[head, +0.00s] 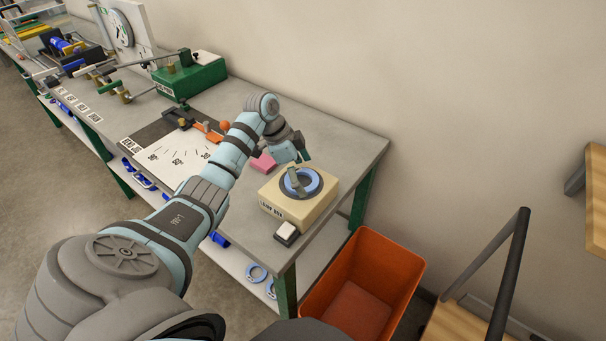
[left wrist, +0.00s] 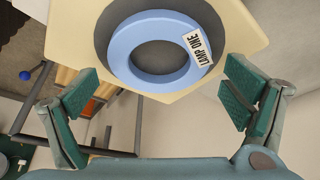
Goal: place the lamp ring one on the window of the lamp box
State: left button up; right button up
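The cream lamp box (head: 300,208) stands at the near right corner of the bench, with a dark round window (head: 316,186) on top. The blue lamp ring one (head: 291,187) lies flat on this window. In the left wrist view the ring (left wrist: 130,65) carries a "LAMP ONE" label, and dark window surface (left wrist: 103,38) shows around it. My left gripper (head: 300,170) is over the box. Its fingers (left wrist: 162,98) are spread wide on either side of the ring with nothing between them. A finger hides part of the ring in the head view. My right gripper is out of view.
A white switch (head: 287,231) sits in front of the box and a pink block (head: 263,162) behind it. An orange bin (head: 372,285) stands right of the bench. A bending board (head: 165,157) lies left of my arm.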

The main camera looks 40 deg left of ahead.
pick_arm(q)
jog(key=shift+r, duration=0.15)
jog(key=v, duration=1.2)
